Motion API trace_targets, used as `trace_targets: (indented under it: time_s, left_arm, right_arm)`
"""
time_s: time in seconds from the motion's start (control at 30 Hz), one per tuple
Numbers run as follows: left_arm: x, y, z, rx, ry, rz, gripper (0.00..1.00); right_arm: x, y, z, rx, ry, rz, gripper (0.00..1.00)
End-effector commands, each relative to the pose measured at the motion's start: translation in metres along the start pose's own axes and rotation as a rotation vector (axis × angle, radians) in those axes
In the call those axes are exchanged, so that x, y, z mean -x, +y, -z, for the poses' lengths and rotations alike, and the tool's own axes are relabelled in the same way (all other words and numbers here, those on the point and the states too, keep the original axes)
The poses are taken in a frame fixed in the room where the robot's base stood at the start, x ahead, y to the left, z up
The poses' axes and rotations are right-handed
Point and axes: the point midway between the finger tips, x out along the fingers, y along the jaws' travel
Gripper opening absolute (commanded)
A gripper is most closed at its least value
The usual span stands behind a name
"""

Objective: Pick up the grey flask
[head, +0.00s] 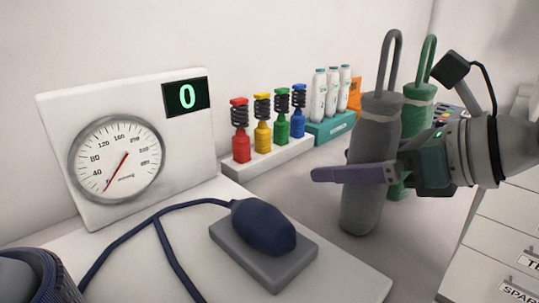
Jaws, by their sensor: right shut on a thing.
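The grey flask (362,208) stands upright at the right of the head view, with a loop handle on top. My right gripper (350,173) comes in from the right and is shut on the flask at its middle. One purple finger crosses the front of the flask; the other finger is hidden. The base of the flask appears to be at counter height, but I cannot tell whether it touches. A green flask (417,110) stands just behind it, partly hidden by the grey flask and my gripper. My left gripper is not in view.
A blood pressure gauge (117,160) stands at the left with a display reading 0. A blue bulb (264,226) rests on a grey block in front. Coloured bottles (263,124) and white bottles in a teal box (330,127) line the wall. Drawers (500,240) are at the right.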

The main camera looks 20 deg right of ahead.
Motion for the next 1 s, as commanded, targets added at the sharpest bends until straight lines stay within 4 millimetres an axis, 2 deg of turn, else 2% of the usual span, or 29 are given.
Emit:
trace_targets:
  time_s: [0.17,0.27,0.5,0.7,0.83,1.0]
  left_arm:
    - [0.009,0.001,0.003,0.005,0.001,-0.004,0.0]
    - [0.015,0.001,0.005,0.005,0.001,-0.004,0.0]
    - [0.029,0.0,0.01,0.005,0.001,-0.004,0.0]
    - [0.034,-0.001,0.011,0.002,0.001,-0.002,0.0]
    - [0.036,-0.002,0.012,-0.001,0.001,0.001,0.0]
    - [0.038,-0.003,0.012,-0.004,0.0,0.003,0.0]
  right_arm:
    - [0.011,-0.001,-0.024,0.007,-0.005,0.002,0.18]
    - [0.021,-0.001,-0.045,0.008,-0.008,0.002,0.18]
    - [0.053,-0.001,-0.111,0.011,-0.008,0.005,0.18]
    - [0.074,-0.001,-0.154,0.009,-0.007,0.004,0.18]
    - [0.082,0.0,-0.17,0.005,-0.005,0.002,0.18]
    - [0.087,0.001,-0.179,0.003,-0.003,-0.001,0.18]
